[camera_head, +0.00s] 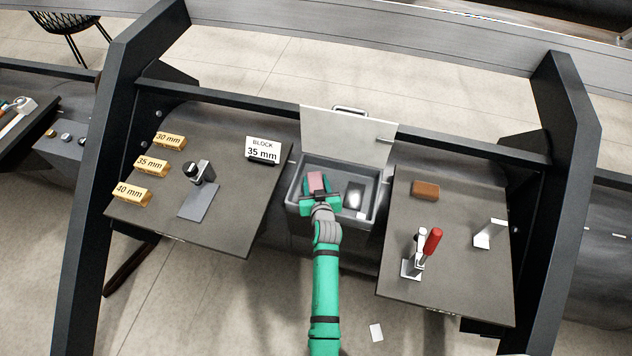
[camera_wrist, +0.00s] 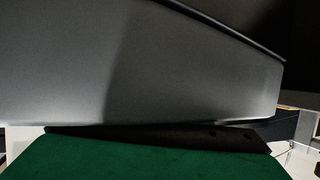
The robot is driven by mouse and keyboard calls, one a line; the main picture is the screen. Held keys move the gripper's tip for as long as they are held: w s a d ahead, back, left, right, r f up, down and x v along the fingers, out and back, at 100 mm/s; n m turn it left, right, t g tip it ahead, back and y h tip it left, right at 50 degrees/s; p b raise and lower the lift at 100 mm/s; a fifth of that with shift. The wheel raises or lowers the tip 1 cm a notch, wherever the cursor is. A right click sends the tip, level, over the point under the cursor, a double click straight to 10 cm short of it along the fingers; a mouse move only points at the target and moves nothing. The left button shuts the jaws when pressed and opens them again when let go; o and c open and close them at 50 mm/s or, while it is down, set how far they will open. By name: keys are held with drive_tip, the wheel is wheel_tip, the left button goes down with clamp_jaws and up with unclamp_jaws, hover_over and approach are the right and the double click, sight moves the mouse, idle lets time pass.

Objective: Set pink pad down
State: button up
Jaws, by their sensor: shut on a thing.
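The pink pad (camera_head: 316,180) shows in the head view inside the left part of a grey open bin (camera_head: 292,190). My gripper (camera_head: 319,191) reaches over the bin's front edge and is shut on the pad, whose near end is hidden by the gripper. Whether the pad touches the bin floor cannot be told. In the wrist view a smooth grey surface (camera_wrist: 130,65) fills most of the picture, above the green part of my own gripper. The pad cannot be made out there.
The bin's pale lid (camera_head: 348,140) stands open behind. A silvery-white object (camera_head: 354,195) lies in the bin's right part. The left board (camera_head: 235,205) bears yellow blocks and a gauge. The right board (camera_head: 450,270) bears a brown block (camera_head: 425,189) and a red-handled clamp (camera_head: 431,243).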

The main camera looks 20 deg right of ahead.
drive_tip(key=shift+f, duration=0.35)
